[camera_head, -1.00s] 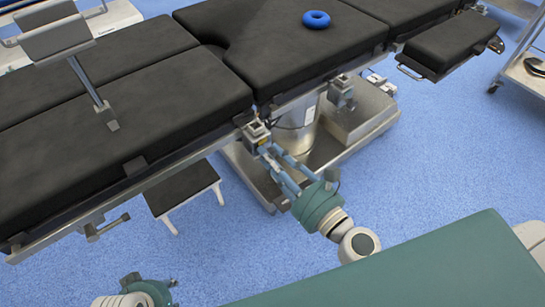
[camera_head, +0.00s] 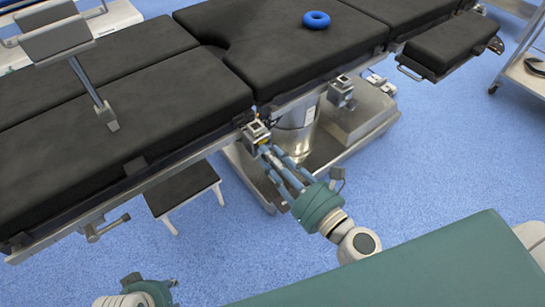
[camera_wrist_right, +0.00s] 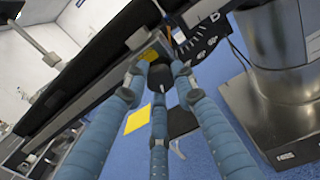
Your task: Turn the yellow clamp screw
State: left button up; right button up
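The yellow clamp screw (camera_wrist_right: 152,50) shows as a small yellow patch on the clamp at the table's side rail in the right wrist view. In the head view, the grey metal clamp (camera_head: 257,133) sits on the near rail. My right gripper (camera_wrist_right: 160,78) has its three blue fingers spread at the clamp, with a dark rounded part between the tips; contact is unclear. In the head view, my right gripper (camera_head: 271,158) reaches the clamp from below right. My left gripper (camera_head: 150,291) is at the bottom left edge, its fingers hidden.
The black operating table (camera_head: 130,105) fills the upper left, with a blue ring (camera_head: 316,19) on top. Another rail clamp (camera_head: 341,91) is to the right. A stool (camera_head: 182,190) stands below the rail. A yellow square (camera_wrist_right: 137,119) shows below the clamp. A green surface (camera_head: 400,270) is in front.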

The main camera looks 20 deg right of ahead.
jog(key=o, duration=0.4)
jog(key=shift+o, duration=0.2)
jog(key=v, duration=1.2)
